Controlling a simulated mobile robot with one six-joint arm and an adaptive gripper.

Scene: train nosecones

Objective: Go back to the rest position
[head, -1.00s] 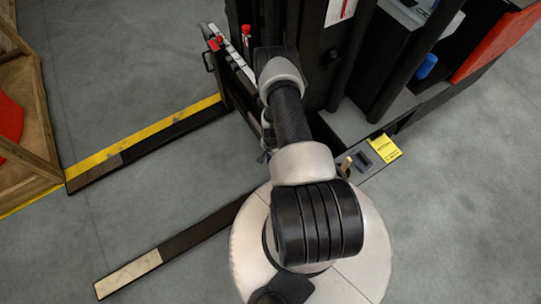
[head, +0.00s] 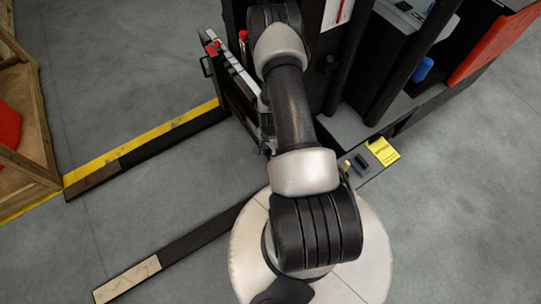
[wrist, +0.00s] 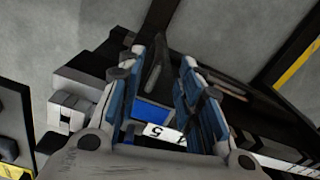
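My gripper (wrist: 163,58) shows in the wrist view with its two blue-padded fingers spread apart. Nothing is clearly clamped between the pads. A blue patch and a white label with dark digits show between the finger bases; I cannot tell what they belong to. In the head view my arm is raised in front of a black forklift truck (head: 345,75), and its links hide most of the gripper.
The truck's forks (head: 170,243) reach out low to the left. A yellow floor line (head: 145,140) runs beside one. A wooden crate (head: 35,150) with something red inside stands at the left edge. Grey floor (head: 455,230) is clear at right.

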